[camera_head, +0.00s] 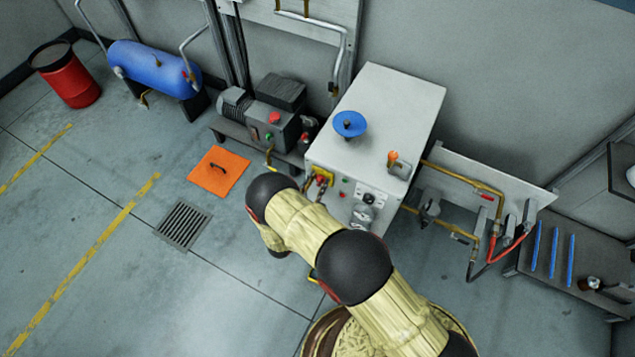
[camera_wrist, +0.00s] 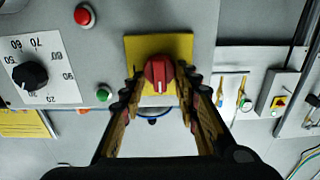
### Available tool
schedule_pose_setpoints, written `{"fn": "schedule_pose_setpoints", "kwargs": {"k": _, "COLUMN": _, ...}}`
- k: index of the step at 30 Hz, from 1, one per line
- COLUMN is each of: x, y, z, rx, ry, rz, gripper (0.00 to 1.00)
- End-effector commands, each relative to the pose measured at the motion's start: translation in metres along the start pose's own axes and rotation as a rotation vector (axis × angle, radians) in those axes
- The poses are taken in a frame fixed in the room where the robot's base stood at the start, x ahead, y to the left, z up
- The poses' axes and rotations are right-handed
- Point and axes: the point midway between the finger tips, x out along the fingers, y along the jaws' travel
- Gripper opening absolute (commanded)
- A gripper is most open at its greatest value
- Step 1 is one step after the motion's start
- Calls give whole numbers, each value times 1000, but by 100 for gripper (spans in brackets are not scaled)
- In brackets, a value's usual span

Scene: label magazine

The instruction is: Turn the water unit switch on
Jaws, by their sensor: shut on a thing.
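A red rotary switch knob (camera_wrist: 159,72) sits on a yellow square plate (camera_wrist: 134,47) on the white cabinet's panel in the wrist view. Its pale mark line runs about upright in that picture. My gripper (camera_wrist: 161,86) has one finger on each side of the knob and is shut on it. In the head view the red knob (camera_head: 321,180) and yellow plate show on the front of the white cabinet (camera_head: 385,100), just beyond my arm. My gripper's fingers are hidden or not clear there.
A red button (camera_wrist: 84,16), a green button (camera_wrist: 103,94) and a black numbered dial (camera_wrist: 30,75) sit beside the knob. A blue handwheel (camera_head: 350,124) and an orange-topped lever (camera_head: 393,157) stand on the cabinet's top. A motor unit (camera_head: 275,122) stands close to its left.

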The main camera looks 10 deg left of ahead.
Motion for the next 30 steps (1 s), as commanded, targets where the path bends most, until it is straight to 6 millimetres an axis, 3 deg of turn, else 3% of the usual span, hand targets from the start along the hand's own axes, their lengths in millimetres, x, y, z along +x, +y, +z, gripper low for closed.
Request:
{"fn": "schedule_pose_setpoints", "kwargs": {"k": 14, "x": 0, "y": 1, "z": 1, "rx": 88, "ry": 0, "rz": 1, "gripper": 6}}
{"fn": "schedule_pose_setpoints", "kwargs": {"k": 30, "x": 0, "y": 5, "z": 3, "rx": 556, "ry": 1, "rz": 1, "gripper": 6}}
